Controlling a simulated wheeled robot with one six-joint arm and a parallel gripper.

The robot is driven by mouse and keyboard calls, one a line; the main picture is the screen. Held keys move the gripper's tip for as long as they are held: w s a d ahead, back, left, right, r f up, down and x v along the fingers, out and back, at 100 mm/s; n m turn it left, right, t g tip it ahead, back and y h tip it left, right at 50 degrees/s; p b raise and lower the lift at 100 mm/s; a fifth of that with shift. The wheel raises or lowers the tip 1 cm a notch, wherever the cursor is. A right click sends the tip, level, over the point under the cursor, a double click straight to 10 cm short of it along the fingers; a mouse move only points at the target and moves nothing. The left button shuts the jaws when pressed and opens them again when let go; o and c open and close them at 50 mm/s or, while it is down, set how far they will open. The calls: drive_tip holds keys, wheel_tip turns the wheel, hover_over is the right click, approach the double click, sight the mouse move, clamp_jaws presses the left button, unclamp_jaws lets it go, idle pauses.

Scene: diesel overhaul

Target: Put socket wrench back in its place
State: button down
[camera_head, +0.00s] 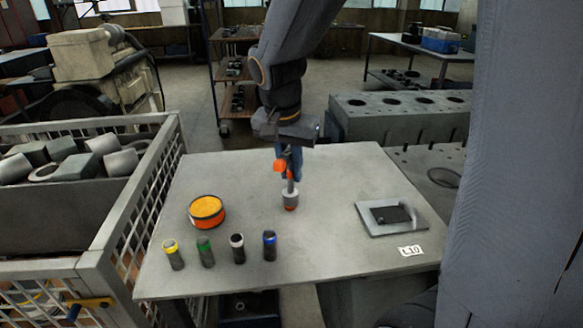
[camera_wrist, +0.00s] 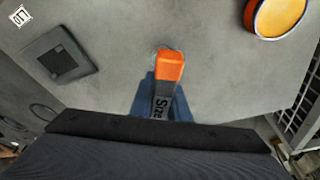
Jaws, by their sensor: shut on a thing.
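The socket wrench (camera_head: 290,198) is held over the middle of the grey table by my gripper (camera_head: 290,168). Its grey socket end with an orange band points down at the table top; I cannot tell whether it touches. Its orange handle end shows just left of the blue fingers. In the wrist view, my gripper (camera_wrist: 165,100) is shut on the wrench (camera_wrist: 168,67), with the orange end and a dark part lettered "Size" facing the camera. Parts of the wrench are hidden by the fingers.
A grey plate with a dark recess (camera_head: 365,217) lies at right, near an L10 label (camera_head: 410,251). An orange-yellow round tin (camera_head: 207,212) stands at left. Several colour-banded sockets (camera_head: 238,250) stand along the front. A mesh crate (camera_head: 150,190) borders the left edge.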

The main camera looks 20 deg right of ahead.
drive_tip(key=shift+b+x, duration=0.55)
drive_tip(key=shift+x, duration=0.35)
drive_tip(key=c, duration=1)
unclamp_jaws()
drive_tip(key=shift+s+a, duration=0.15)
drive_tip(key=shift+c, duration=0.2)
drive_tip(key=p+v, duration=0.2)
drive_tip(key=v, duration=0.1)
drive_tip(key=w+d+p+v, duration=0.1)
drive_tip(key=p+v, duration=0.1)
drive_tip(key=p, duration=0.1)
drive_tip(key=p+v, duration=0.2)
drive_tip(key=v, duration=0.1)
drive_tip(key=shift+w+d+r, duration=0.15)
drive_tip(key=shift+w+r, duration=0.05)
drive_tip(key=shift+r, duration=0.4)
